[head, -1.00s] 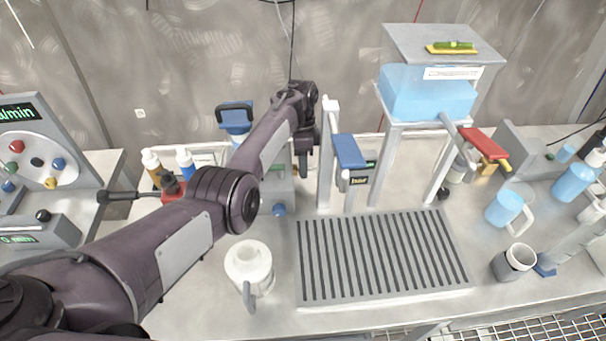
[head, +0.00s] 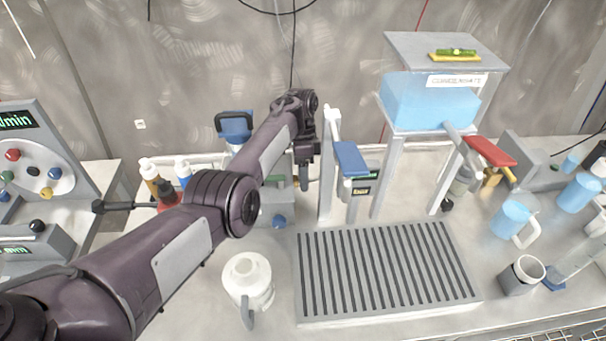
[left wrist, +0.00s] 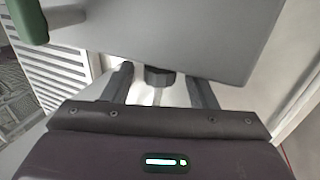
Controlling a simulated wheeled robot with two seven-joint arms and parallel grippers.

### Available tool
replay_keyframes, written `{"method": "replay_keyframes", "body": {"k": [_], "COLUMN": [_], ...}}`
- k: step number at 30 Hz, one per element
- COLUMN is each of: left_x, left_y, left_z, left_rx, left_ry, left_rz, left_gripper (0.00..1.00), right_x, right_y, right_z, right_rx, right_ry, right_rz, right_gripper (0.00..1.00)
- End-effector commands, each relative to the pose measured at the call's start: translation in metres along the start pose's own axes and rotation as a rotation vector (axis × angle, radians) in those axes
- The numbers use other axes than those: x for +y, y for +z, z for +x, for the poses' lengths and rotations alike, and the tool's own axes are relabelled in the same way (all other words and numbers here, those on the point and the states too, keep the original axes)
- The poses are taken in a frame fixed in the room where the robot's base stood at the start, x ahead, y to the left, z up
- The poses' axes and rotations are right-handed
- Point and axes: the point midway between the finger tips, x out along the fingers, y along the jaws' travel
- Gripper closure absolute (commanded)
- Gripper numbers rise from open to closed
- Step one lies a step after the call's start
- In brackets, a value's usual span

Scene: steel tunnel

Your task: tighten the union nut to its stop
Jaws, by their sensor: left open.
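A dark faceted nut (left wrist: 160,76), which looks like the union nut, shows in the left wrist view below the edge of a large grey housing (left wrist: 160,35). A pale stem runs down from it. My left gripper (left wrist: 162,88) is open, with one dark finger on each side of the nut and a visible gap to each. In the head view my left gripper (head: 303,178) points down beside a grey post, behind the drip grate. I cannot make out the nut there. My right gripper is in neither view.
A grey slotted grate (head: 385,270) lies in front. A white jug (head: 248,278) stands left of it. A grey post with a blue lever (head: 350,158) is close right of my gripper. A blue tank (head: 430,100) stands on legs farther right. Bottles (head: 150,172) stand left.

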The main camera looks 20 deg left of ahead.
Motion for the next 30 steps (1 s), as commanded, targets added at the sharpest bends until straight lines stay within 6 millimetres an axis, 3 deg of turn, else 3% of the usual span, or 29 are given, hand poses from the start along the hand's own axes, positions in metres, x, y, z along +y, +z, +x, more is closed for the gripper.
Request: {"method": "replay_keyframes", "body": {"k": [15, 30], "left_x": [-0.002, 0.000], "left_y": [0.000, 0.001], "left_z": [-0.068, -0.078], "left_rx": [0.001, 0.002], "left_ry": [-0.002, 0.000], "left_rz": [0.000, -0.001], "left_gripper": [0.48, 0.48], "right_x": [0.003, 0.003], "right_y": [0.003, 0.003], "right_z": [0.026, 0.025], "right_rx": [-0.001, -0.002], "right_ry": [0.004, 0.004], "right_rz": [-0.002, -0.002], "right_gripper": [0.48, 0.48]}}
